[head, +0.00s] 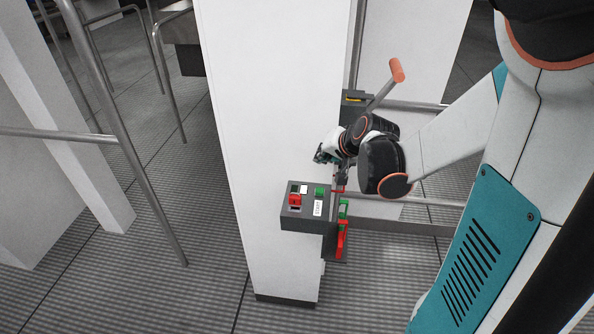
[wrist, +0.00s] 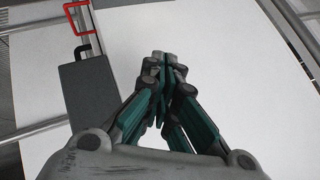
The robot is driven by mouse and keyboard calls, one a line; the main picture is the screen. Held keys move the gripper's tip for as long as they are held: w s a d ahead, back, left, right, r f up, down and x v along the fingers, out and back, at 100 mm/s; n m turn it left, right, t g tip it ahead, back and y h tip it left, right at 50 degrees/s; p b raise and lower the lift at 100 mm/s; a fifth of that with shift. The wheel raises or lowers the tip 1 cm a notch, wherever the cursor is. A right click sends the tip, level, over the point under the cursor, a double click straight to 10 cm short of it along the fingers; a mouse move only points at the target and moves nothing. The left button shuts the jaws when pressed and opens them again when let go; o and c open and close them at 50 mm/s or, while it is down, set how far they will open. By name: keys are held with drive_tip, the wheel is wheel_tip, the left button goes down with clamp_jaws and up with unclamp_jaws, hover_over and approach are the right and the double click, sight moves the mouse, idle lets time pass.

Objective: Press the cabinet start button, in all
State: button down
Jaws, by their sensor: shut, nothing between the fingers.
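A dark control box (head: 306,226) juts from the white cabinet column in the head view. On its top are a green button (head: 319,192), a red switch (head: 295,200) and a white label (head: 318,208) that seems to read START. My gripper (head: 319,156) is above and behind the box, close to the white column; I cannot tell whether it touches it. In the wrist view my gripper (wrist: 164,62) is shut and empty, its fingertips together in front of a white surface. A plain dark box (wrist: 91,92) lies left of the fingers there, with no button visible on it.
The white column (head: 265,100) stands beside my arm. A lever with an orange grip (head: 397,70) rises behind my wrist. A red handle (wrist: 80,18) shows in the wrist view. Metal rails (head: 130,150) stand left over open floor.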

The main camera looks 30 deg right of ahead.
sight(323, 189)
drive_tip(key=shift+s+d+f, duration=0.1)
drive_tip(key=shift+s+d, duration=0.1)
drive_tip(key=shift+d, duration=0.2)
drive_tip(key=shift+f, duration=0.1)
wheel_tip(323, 189, down, 9)
drive_tip(key=b, duration=0.7)
idle(1.3)
drive_tip(key=shift+f+b, duration=0.25)
drive_tip(key=shift+b, duration=0.25)
drive_tip(key=shift+f+b, duration=0.4)
drive_tip(key=shift+f, duration=0.05)
idle(0.6)
drive_tip(key=shift+r, duration=0.1)
drive_tip(key=shift+r+p, duration=0.65)
drive_tip(key=shift+r, duration=0.15)
